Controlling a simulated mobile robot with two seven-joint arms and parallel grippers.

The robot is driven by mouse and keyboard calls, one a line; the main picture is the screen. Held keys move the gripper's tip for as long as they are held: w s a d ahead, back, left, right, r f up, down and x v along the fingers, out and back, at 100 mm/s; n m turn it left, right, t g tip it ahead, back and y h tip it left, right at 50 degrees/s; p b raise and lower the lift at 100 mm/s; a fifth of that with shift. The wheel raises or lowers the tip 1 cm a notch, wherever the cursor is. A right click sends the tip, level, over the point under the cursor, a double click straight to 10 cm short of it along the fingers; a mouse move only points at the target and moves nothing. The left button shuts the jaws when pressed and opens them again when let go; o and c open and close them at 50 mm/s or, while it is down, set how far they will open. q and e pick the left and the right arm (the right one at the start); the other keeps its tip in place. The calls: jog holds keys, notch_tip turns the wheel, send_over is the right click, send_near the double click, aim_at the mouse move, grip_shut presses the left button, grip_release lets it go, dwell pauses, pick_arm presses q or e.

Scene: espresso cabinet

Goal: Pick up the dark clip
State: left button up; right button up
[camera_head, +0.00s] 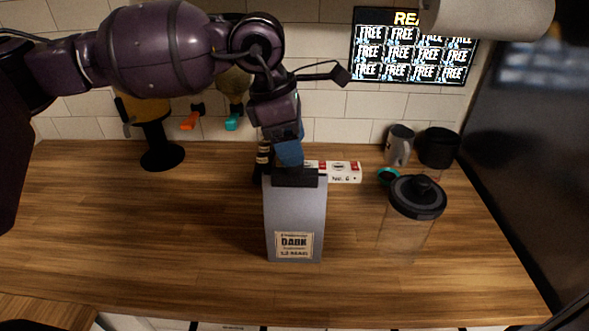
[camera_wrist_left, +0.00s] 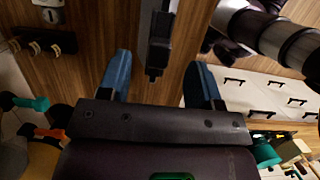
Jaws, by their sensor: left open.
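The dark clip (camera_head: 295,177) is black and sits across the top of an upright grey bag (camera_head: 294,218) labelled DARK. My left gripper (camera_head: 288,152) is open just above and behind the clip in the head view, with its blue fingers pointing down. In the left wrist view the black clip (camera_wrist_left: 158,45) shows between and beyond the two blue fingertips (camera_wrist_left: 162,75). I cannot tell whether a finger touches the clip. My right gripper is not in view.
A clear jar with a black lid (camera_head: 415,198) stands right of the bag. A white box marked No. 6 (camera_head: 343,171) lies behind it. A grey mug (camera_head: 399,146) and a black mug (camera_head: 438,148) stand at the back right. The wooden counter (camera_head: 150,225) is clear at left.

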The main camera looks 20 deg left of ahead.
aim_at(297, 168)
pick_arm(q)
jog(key=shift+a+p+x, duration=0.1)
jog(key=shift+p+x, duration=0.2)
jog(key=shift+x, duration=1.15)
jog(key=shift+a+p+x, duration=0.15)
jog(key=shift+p+x, duration=0.15)
jog(key=shift+x, duration=1.15)
jog(key=c, duration=1)
